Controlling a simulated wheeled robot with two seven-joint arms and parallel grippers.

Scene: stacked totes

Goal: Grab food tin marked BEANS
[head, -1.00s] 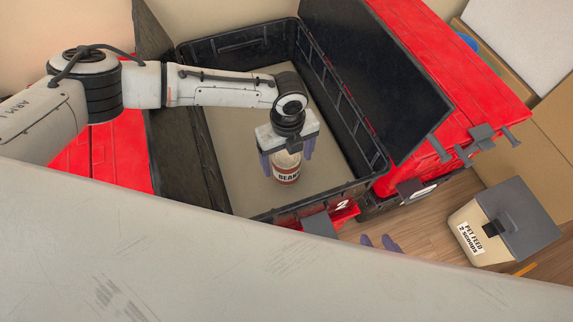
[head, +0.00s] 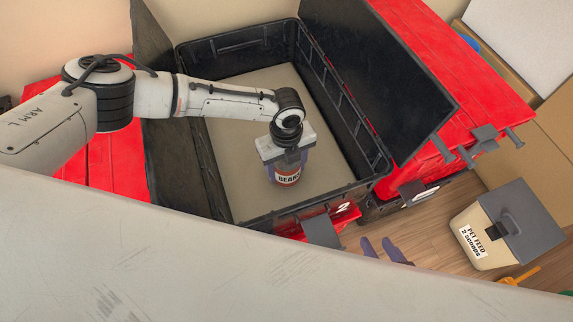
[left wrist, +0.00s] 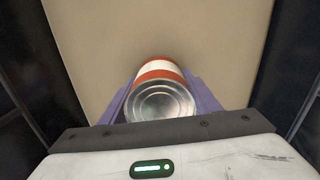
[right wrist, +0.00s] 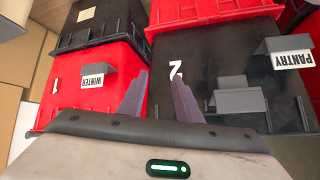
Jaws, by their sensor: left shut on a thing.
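The food tin marked BEANS (head: 288,179) has a red and white label and stands in the open black tote (head: 259,211) in the head view. My left gripper (head: 286,170) is above it with a purple finger on each side, shut on the tin. In the left wrist view the tin's silver lid (left wrist: 161,101) faces the camera between the fingers. The head view does not show a gap between tin and tote floor. My right gripper (right wrist: 159,88) is open and empty in front of the stacked totes; its fingertips show at the bottom of the head view.
The tote's walls and raised lid flaps (head: 385,70) surround my left gripper. A pet feed box (head: 487,243) stands on the floor at right. Red totes flank the open one. Totes labelled WINTER (right wrist: 93,85) and PANTRY (right wrist: 250,95) face my right gripper.

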